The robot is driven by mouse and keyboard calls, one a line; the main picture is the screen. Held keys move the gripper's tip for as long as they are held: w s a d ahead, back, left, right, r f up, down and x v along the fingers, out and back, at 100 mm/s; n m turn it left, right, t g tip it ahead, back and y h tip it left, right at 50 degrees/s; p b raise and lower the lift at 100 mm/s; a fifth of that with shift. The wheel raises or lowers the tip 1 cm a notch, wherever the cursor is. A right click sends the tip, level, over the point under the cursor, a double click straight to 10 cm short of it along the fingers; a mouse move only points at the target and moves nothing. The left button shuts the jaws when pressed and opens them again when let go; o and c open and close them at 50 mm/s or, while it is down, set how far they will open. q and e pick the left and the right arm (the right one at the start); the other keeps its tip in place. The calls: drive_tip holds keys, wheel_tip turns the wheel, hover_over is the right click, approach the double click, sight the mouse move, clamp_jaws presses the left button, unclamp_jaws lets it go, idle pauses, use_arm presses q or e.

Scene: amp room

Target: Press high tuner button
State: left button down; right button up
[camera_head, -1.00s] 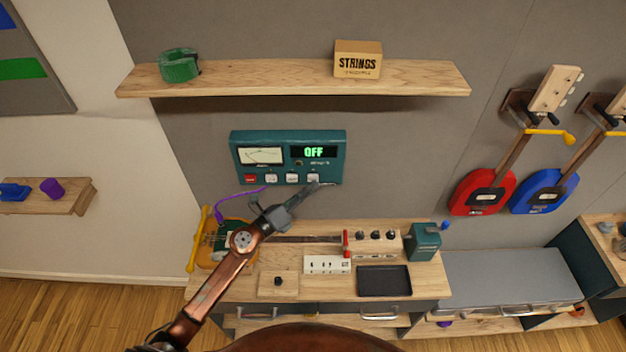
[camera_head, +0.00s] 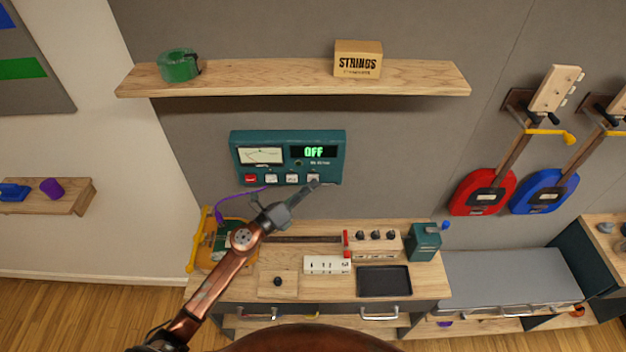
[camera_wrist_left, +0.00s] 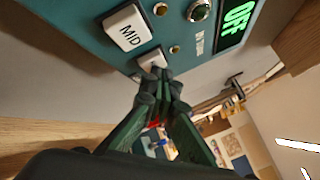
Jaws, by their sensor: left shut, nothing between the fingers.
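The teal tuner box (camera_head: 240,170) is on the grey wall, with a needle meter (camera_head: 260,155) and a green display (camera_head: 313,152) reading OFF. Along its lower edge are a red button (camera_head: 251,178) and several white buttons. In the left wrist view one white button (camera_wrist_left: 128,30) reads MID. The button beside it (camera_wrist_left: 152,58) is partly hidden behind my fingertips, so its label does not show. My left gripper (camera_head: 314,184) is shut and empty, its tips at this rightmost button; it also shows in the left wrist view (camera_wrist_left: 160,75). I cannot tell whether they touch. My right gripper is not seen.
A shelf (camera_head: 220,80) above the tuner holds a green roll (camera_head: 179,66) and a STRINGS box (camera_head: 358,60). Below is a workbench with a black tray (camera_head: 384,281), a knob block and a teal device (camera_head: 424,241). Guitars (camera_head: 482,190) hang at the right.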

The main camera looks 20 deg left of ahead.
use_arm(q)
drive_tip(key=shift+w, duration=0.15)
idle(0.4)
drive_tip(key=shift+s+d, duration=0.2)
drive_tip(key=shift+s, duration=0.65)
drive_tip(key=s, duration=0.2)
drive_tip(key=s+d+p, duration=0.1)
drive_tip(key=s, duration=0.1)
drive_tip(key=shift+s+d+p, duration=0.2)
drive_tip(key=shift+s+p, duration=0.1)
drive_tip(key=shift+s, duration=0.1)
idle(0.5)
